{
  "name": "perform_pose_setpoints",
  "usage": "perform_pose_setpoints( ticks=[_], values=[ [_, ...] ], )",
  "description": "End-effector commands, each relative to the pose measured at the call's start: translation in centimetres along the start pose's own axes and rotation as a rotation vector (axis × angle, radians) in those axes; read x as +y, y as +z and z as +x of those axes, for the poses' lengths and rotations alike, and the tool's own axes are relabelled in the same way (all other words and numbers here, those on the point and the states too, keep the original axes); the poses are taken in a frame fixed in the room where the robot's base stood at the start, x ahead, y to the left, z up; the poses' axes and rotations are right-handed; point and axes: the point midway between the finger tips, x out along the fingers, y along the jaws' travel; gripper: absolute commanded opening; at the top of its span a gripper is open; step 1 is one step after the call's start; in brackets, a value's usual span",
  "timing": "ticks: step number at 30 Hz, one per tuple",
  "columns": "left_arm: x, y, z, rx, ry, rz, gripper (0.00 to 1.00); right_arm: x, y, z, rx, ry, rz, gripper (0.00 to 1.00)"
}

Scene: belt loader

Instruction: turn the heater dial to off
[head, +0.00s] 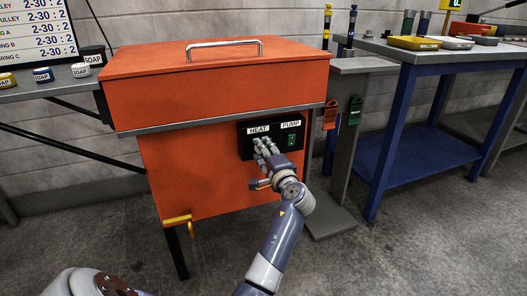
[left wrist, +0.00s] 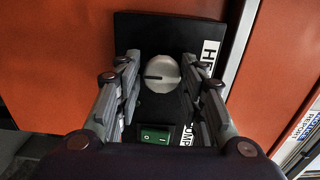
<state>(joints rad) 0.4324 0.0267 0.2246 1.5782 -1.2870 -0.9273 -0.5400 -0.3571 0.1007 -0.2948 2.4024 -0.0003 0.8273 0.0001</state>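The heater dial (left wrist: 163,74) is a round pale grey knob on a black panel (left wrist: 140,28). A dark line on it points to the left in the left wrist view. My left gripper (left wrist: 163,60) is open, with one finger on each side of the dial; I cannot tell whether they touch it. In the head view my left gripper (head: 264,147) is at the panel, below the HEAT label (head: 258,129), and hides the dial. My right gripper is not in view.
A green switch (left wrist: 155,134) sits on the panel beside the dial. The panel is on an orange tank (head: 200,175) with a handled lid. A yellow valve handle (head: 178,220) sticks out low at the front. A blue bench (head: 410,150) stands at the right.

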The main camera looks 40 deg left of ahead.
Motion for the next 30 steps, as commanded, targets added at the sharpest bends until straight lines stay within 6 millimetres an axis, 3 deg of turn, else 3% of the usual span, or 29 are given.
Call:
perform_pose_setpoints(
  ticks=[14,30],
  values=[
    [-0.1,-0.1,-0.8,0.002,-0.002,0.001,0.51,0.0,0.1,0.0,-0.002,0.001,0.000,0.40],
    [0.1,0.0,-10.8,0.002,0.001,0.002,0.51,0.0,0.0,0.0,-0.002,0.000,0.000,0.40]
  ],
)
